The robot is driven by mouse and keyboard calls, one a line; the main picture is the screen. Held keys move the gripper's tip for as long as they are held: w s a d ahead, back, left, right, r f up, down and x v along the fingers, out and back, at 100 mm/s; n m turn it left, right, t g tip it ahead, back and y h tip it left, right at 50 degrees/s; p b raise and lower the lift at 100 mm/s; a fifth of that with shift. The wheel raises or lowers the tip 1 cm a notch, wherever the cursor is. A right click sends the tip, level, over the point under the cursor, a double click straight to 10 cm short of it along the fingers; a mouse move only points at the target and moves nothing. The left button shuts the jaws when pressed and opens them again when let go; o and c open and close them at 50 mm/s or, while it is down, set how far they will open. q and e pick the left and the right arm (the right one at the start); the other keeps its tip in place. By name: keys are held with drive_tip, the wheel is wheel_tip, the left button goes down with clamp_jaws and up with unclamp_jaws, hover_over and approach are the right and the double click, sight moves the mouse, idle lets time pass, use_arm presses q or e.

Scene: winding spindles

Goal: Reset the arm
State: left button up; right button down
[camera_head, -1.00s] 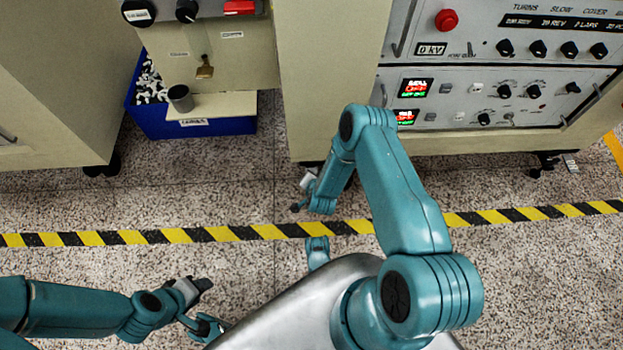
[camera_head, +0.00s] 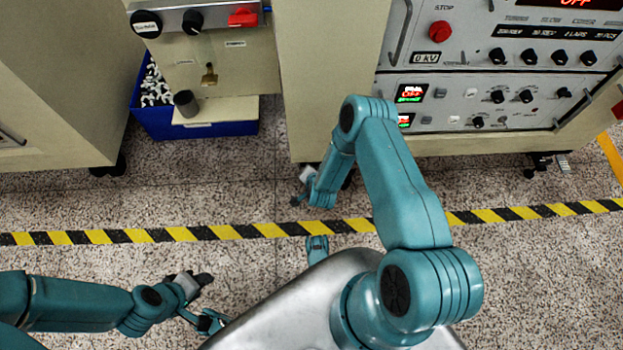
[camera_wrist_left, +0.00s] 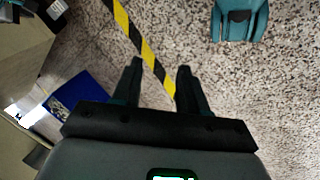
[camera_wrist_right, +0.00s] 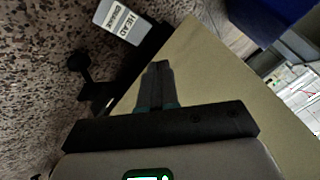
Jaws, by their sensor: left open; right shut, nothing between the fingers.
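My left arm comes in from the left, low in the head view. Its gripper (camera_head: 205,280) is over the speckled floor, short of the striped tape. In the left wrist view the left gripper (camera_wrist_left: 158,80) has two dark fingers spread apart with only floor and tape between them. My right arm is bent up and forward from the right. Its gripper (camera_head: 298,198) hangs near the foot of the cream cabinet, past the tape. In the right wrist view the right gripper (camera_wrist_right: 158,75) has its fingers together, with nothing held.
A cream cabinet with a control panel (camera_head: 470,85) stands ahead. A blue bin (camera_head: 220,128) with white pieces is at the upper left, beneath a panel with knobs. Yellow-black tape (camera_head: 260,231) crosses the floor. Open floor lies between tape and cabinets.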

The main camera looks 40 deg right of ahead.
idle(0.4)
drive_tip(key=w+a+r+t, duration=0.1)
drive_tip(key=w+r, duration=0.3)
drive_tip(key=r, duration=0.2)
drive_tip(key=s+a+r+n+y, duration=0.3)
drive_tip(key=a+r+n, duration=0.1)
drive_tip(key=a+r, duration=0.25)
drive_tip(key=s+a+r+n+g+y, duration=0.15)
drive_tip(key=s+a+n+g, duration=0.3)
drive_tip(key=s, duration=0.55)
drive_tip(key=s+a+n+g+y, duration=0.3)
drive_tip(key=s+a, duration=0.2)
drive_tip(key=s, duration=0.4)
use_arm(q)
drive_tip(key=s+d+r+g+p, duration=0.1)
drive_tip(key=s+r+p, duration=0.1)
drive_tip(key=r+p, duration=1.4)
drive_tip(key=s+r+p, duration=0.2)
drive_tip(key=r+p, duration=1.4)
drive_tip(key=p, duration=0.1)
drive_tip(key=shift+s+d+r+m+g, duration=0.15)
drive_tip(key=shift+d+r+m+g, duration=0.15)
drive_tip(key=shift+d+r+g, duration=0.1)
use_arm(e)
wheel_tip(320, 180, up, 33)
drive_tip(key=s+a+g, duration=0.1)
drive_tip(key=s, duration=0.1)
drive_tip(key=shift+a+f+n, duration=0.15)
drive_tip(key=shift+a+n, duration=0.05)
drive_tip(key=shift+n, duration=0.15)
